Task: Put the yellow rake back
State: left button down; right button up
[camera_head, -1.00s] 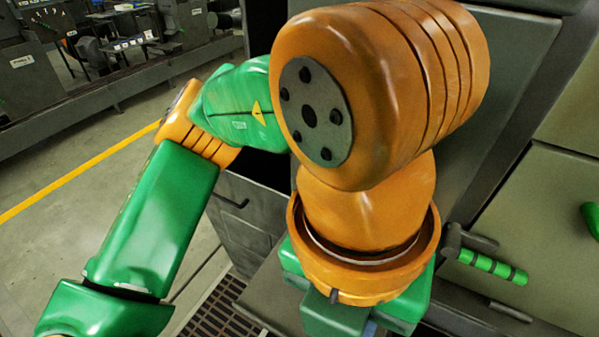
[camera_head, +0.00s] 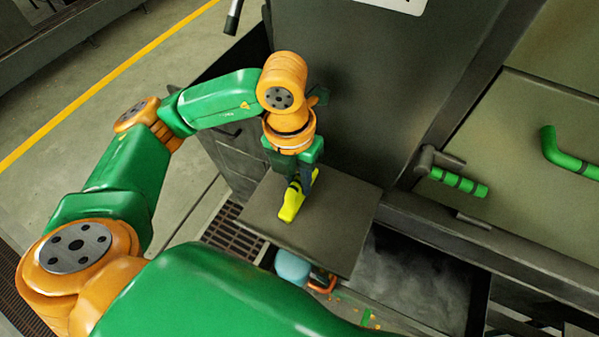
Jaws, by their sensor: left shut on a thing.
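My left gripper (camera_head: 300,183) points down over a small dark grey shelf (camera_head: 340,215) and is shut on the yellow rake (camera_head: 291,203). Only a short yellow part of the rake shows, low between the fingers, at the shelf's surface or just above it; I cannot tell whether it touches. The rest of the rake is hidden by the gripper. My right gripper is not in view.
A tall dark machine panel (camera_head: 350,85) stands right behind the shelf. A bin with grey contents (camera_head: 410,285) lies below right. Green handles (camera_head: 458,181) stick out at right. A light blue round thing (camera_head: 292,267) sits under the shelf's front edge.

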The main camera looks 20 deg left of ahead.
pick_arm(q)
jog(key=shift+a+f, duration=0.1)
jog(key=c, duration=1.2)
grip_release()
jog(key=shift+f, duration=0.15)
jog(key=o, duration=0.4)
jog(key=shift+o, duration=0.2)
jog(key=shift+r, duration=0.2)
notch_tip(320, 180, up, 12)
jog(key=shift+a, duration=0.45)
